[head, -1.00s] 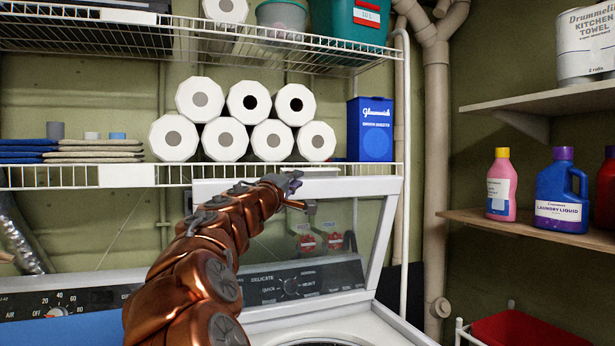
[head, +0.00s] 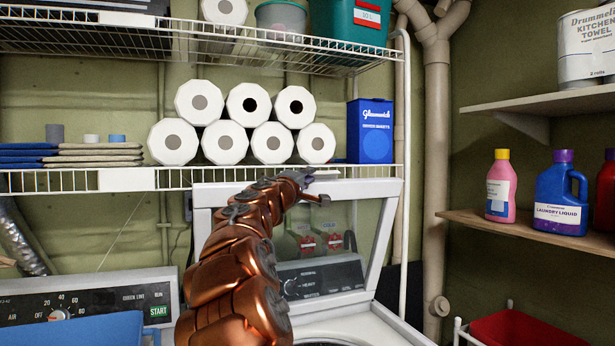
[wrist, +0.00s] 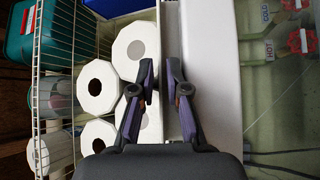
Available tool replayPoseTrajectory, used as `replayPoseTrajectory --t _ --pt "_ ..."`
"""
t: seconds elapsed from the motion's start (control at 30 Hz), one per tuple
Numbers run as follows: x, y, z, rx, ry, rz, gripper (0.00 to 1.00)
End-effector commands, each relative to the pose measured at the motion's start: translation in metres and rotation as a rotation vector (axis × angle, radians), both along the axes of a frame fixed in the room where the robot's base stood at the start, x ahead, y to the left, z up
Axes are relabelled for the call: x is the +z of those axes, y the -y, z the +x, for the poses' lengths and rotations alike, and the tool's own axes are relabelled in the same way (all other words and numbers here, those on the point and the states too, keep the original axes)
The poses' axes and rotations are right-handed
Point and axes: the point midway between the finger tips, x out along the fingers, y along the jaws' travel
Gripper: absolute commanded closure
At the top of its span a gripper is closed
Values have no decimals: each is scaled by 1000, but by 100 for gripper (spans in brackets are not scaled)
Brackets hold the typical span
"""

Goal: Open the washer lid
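The washer lid (head: 384,232) stands raised and upright at the back of the white washer (head: 385,325), whose round opening shows in part at the bottom of the head view. The lid has a white frame around a clear window. My gripper (head: 318,188) is at the lid's top edge, near its middle. In the wrist view, the two fingers of my gripper (wrist: 160,82) are a little apart, with nothing visibly held between them. The white lid frame (wrist: 212,80) lies just right of the fingers there. I cannot tell whether they touch it.
A wire shelf (head: 130,180) with paper rolls (head: 225,142) and a blue box (head: 370,132) is close behind and above the lid. A second machine's control panel (head: 90,302) is at left. Side shelves (head: 520,232) with bottles are at right.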

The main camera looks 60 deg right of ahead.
Motion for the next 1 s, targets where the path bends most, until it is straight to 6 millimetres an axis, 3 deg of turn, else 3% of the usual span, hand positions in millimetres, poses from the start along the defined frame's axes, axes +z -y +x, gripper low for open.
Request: replayPoseTrajectory --t 0.07,0.2,1.0 --pt "0 0 0 0 0 0 86" --pt "0 0 0 0 0 0 100" --pt "-4 -2 -2 0 5 -3 100"
